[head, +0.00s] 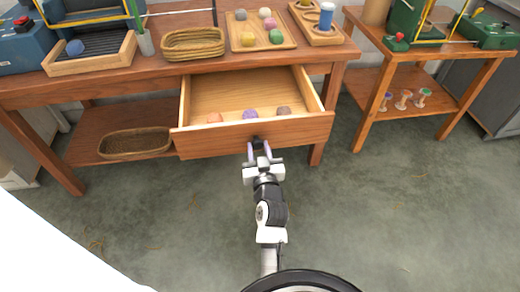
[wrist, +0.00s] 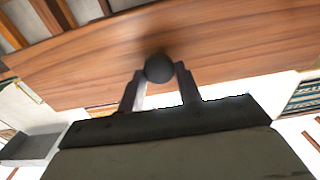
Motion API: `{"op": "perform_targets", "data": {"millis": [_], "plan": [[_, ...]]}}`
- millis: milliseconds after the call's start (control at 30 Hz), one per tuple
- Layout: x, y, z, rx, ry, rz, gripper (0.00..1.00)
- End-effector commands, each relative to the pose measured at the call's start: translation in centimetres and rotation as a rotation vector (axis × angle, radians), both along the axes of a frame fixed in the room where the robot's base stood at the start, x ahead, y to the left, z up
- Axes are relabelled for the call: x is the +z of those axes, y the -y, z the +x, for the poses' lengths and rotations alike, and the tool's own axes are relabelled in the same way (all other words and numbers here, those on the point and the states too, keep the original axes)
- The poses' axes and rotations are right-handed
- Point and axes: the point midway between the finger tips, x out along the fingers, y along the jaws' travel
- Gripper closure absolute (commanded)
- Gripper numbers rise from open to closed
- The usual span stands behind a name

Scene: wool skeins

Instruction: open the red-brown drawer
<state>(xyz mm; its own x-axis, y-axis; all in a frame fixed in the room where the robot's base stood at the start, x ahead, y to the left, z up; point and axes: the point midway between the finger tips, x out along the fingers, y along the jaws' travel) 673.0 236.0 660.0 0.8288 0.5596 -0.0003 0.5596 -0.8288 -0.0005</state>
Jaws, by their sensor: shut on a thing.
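The red-brown drawer (head: 300,134) is pulled well out from under the wooden workbench in the head view. Its inside shows, with an orange, a purple and a brown skein lying just behind its front. The drawer front also spans the wrist view (wrist: 235,55). A round dark knob (wrist: 159,68) stands out from it. My gripper (head: 260,150) is at the drawer front, with its two fingers (wrist: 160,78) closed around the knob, one on each side. In the head view the knob is partly hidden by the fingers.
The workbench top (head: 120,60) carries a wicker basket (head: 193,43) and a wooden tray (head: 260,30) of skeins. Another basket (head: 135,143) sits on the lower shelf at left. A side table (head: 440,60) stands at right. The floor (head: 390,200) before the drawer is clear.

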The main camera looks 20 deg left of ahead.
Motion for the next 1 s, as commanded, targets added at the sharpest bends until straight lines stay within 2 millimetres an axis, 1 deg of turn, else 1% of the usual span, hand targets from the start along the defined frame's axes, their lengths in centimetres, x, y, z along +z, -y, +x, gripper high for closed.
{"op": "perform_targets", "data": {"millis": [600,633,700,800,1000], "plan": [[0.08,-0.01,0.0,0.0,0.002,0.0,1.0],[0.08,-0.01,0.0,0.0,0.002,0.0,0.65],[0.08,-0.01,0.0,0.0,0.002,0.0,0.56],[0.07,-0.02,0.01,0.0,0.001,0.0,0.45],[0.05,-0.03,0.01,0.0,0.001,0.0,0.45]]}}
